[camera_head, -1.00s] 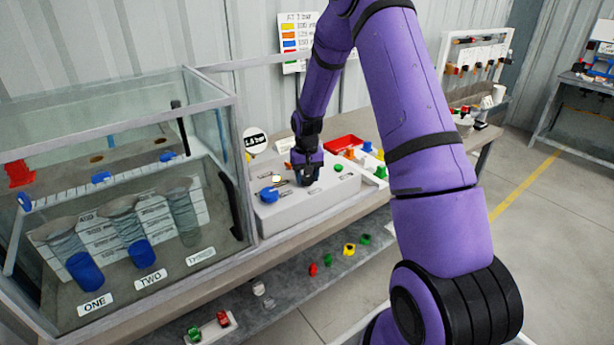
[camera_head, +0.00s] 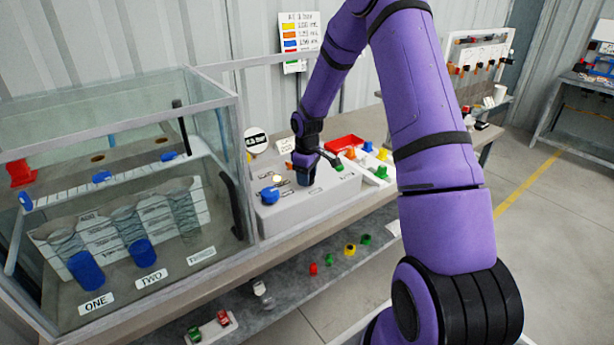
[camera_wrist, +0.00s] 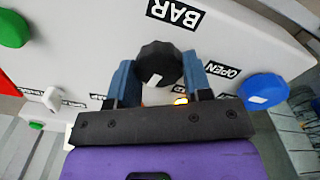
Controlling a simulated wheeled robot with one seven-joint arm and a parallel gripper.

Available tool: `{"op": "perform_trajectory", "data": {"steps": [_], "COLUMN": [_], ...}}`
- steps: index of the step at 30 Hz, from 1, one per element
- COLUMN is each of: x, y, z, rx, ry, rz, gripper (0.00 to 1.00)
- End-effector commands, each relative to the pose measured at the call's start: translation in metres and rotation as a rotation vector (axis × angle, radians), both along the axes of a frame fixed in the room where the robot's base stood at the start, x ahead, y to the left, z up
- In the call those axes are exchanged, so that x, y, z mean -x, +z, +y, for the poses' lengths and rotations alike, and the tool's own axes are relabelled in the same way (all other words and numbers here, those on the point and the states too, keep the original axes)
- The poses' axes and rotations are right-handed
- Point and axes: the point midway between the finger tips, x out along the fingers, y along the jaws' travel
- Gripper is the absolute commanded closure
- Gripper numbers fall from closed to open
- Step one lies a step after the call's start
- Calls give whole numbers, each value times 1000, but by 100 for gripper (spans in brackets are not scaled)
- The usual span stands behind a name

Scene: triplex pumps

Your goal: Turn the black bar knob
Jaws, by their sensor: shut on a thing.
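In the wrist view, the round black bar knob (camera_wrist: 159,62) sits on the pale panel by a label reading BAR (camera_wrist: 175,13). A white mark shows on its lower edge. My gripper (camera_wrist: 160,80) has one blue finger on each side of the knob and is shut on it. In the head view, my gripper (camera_head: 305,172) points down onto the top of the pale control box (camera_head: 325,198) and hides the black knob.
A blue knob (camera_wrist: 264,91) stands to the right of my gripper, beside an OPEN label (camera_wrist: 222,70). A green knob (camera_wrist: 13,28) and a white knob (camera_wrist: 52,98) are on the left. A glass tank (camera_head: 110,190) stands left of the box.

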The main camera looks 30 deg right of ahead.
Motion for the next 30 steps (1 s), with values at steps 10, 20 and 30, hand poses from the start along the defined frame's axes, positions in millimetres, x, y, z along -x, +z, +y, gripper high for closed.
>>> {"op": "perform_trajectory", "data": {"steps": [10,20,30], "x": [0,0,0], "y": [0,0,0], "z": [0,0,0], "rx": [1,1,2], "ry": [152,185,184], "rz": [-2,-2,-1], "gripper": [78,78,36]}}
